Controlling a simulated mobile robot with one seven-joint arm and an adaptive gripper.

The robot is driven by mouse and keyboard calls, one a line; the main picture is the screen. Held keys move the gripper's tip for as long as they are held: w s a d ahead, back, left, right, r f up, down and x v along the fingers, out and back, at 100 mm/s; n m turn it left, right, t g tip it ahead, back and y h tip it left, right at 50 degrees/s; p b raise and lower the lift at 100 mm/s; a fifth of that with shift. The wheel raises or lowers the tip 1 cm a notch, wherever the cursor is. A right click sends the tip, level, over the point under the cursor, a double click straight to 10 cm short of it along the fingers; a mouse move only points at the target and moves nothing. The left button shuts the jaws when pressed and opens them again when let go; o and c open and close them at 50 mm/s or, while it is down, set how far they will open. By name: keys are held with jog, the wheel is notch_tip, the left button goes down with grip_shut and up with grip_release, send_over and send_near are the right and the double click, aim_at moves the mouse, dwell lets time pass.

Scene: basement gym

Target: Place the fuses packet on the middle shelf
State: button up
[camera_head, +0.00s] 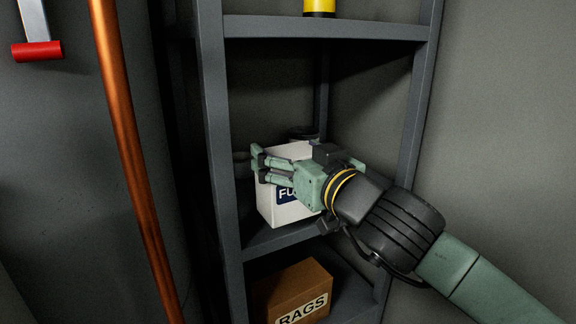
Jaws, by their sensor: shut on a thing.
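The fuses packet (280,211) is a white box with a dark blue label on which "FU" shows. It is upright inside the shelf unit, at the level of the middle shelf (262,243). My gripper (262,165) reaches in from the right and is shut on the packet near its top. My fingers and wrist hide much of the packet's front and right side. Its base is at or just over the shelf board; I cannot tell whether it touches.
A brown box marked RAGS (297,285) sits on the shelf below. A yellow and black item (319,7) stands on the shelf above. A dark round thing (302,132) shows behind the packet. Grey uprights (217,150) bound the opening. A copper pipe (130,150) runs at the left.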

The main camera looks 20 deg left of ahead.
jog(key=w+a+f+p, duration=0.2)
jog(key=w+p, duration=0.2)
jog(key=w, duration=0.3)
jog(key=w+a+f+p, duration=0.1)
jog(key=w+f+p, duration=0.2)
jog(key=w, duration=0.4)
jog(key=shift+w+a+p, duration=0.3)
jog(key=shift+a+p, duration=0.1)
jog(key=shift+f+b, duration=0.15)
jog(key=shift+b, duration=0.3)
jog(key=o, duration=1.7)
jog(key=shift+c, duration=0.2)
jog(key=b+v, duration=0.5)
jog(key=v, duration=0.7)
